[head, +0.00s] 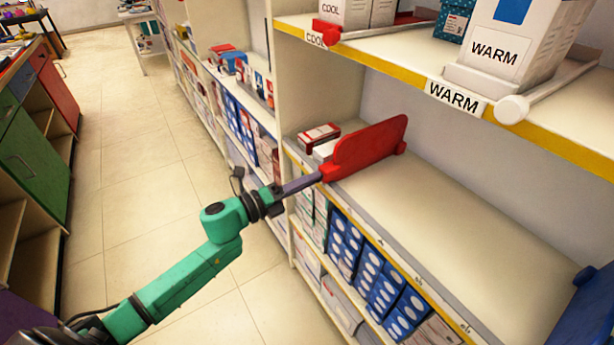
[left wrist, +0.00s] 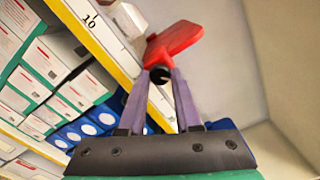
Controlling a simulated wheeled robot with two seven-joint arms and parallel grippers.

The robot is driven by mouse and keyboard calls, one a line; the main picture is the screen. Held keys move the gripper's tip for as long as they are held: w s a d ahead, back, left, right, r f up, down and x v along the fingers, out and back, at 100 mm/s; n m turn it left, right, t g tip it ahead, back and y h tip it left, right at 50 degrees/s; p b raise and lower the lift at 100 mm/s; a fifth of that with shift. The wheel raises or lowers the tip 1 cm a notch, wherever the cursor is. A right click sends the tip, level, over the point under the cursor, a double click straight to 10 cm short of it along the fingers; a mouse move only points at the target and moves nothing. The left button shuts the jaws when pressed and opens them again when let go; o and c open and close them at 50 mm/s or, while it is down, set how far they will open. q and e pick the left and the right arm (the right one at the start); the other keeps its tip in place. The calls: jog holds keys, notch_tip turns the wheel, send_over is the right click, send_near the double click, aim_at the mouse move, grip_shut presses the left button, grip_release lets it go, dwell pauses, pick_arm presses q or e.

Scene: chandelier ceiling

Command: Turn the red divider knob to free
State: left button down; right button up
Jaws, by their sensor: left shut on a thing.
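The red divider (head: 372,143) stands on the middle shelf board, its flat panel running back from the shelf's front edge. Its red knob end (head: 328,172) is at that edge. My left gripper (head: 318,178) reaches in from the left and is shut on the knob. In the left wrist view, the red divider (left wrist: 174,40) rises beyond the purple fingers of the left gripper (left wrist: 160,76). A dark round part (left wrist: 160,74) shows between the fingertips. The knob's turn setting cannot be read. My right gripper is not in view.
Small boxes (head: 320,134) sit left of the divider. The shelf board (head: 430,215) right of it is bare up to a blue divider (head: 588,312). The upper shelf has COOL and WARM labels and a white knob (head: 512,109). Boxes fill the lower shelves; open floor lies left.

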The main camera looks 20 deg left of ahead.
pick_arm(q)
jog(key=shift+n+p, duration=2.95)
jog(key=shift+n, duration=2.15)
jog(key=c, duration=0.6)
grip_release()
jog(key=v, duration=1.4)
jog(key=shift+s+b, duration=0.25)
jog(key=shift+b, duration=0.05)
